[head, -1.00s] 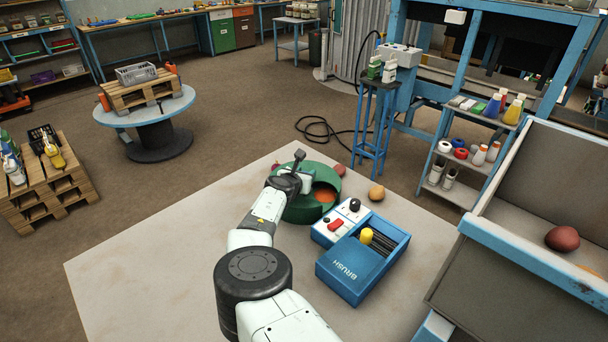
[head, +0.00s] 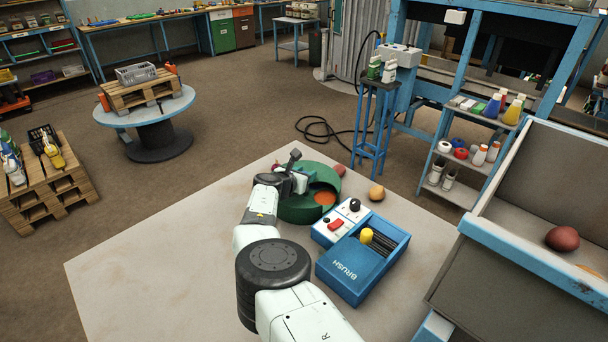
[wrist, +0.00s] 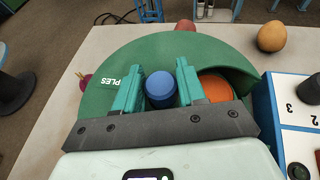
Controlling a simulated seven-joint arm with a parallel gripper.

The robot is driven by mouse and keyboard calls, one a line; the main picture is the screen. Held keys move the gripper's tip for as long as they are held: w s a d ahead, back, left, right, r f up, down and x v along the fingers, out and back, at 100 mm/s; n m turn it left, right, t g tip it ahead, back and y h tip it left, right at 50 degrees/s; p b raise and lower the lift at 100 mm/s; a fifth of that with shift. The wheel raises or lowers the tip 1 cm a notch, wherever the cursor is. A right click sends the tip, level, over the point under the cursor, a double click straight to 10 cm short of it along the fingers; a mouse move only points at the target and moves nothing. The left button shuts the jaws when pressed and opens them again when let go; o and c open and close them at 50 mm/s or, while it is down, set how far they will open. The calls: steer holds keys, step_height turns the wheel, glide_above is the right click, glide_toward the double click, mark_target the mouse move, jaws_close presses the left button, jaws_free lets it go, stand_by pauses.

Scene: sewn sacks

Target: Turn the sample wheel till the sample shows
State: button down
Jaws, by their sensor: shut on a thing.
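The sample wheel is a green round housing (head: 300,215) on the pale table, with white lettering ending in "PLES" in the wrist view (wrist: 105,65). A blue knob (wrist: 160,88) stands on it, and my gripper (wrist: 160,84) is shut on this knob, one green finger on each side. An opening at the wheel's right side shows an orange surface (wrist: 215,88), partly hidden by my right finger. The orange also shows in the head view (head: 325,198). My gripper (head: 298,183) hides part of the wheel there.
A blue box (head: 350,272) marked "BRUSH" with a yellow knob stands right of the wheel, beside a white panel (head: 341,222) with a red switch and black dial. A tan potato (head: 376,193) lies behind them. The front left of the table (head: 160,270) is clear.

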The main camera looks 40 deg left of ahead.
steer(key=c, duration=0.7)
jaws_free()
steer(key=shift+c, duration=0.2)
steer(key=v, duration=1)
steer(key=shift+s+r, duration=0.15)
steer(key=shift+s, duration=0.2)
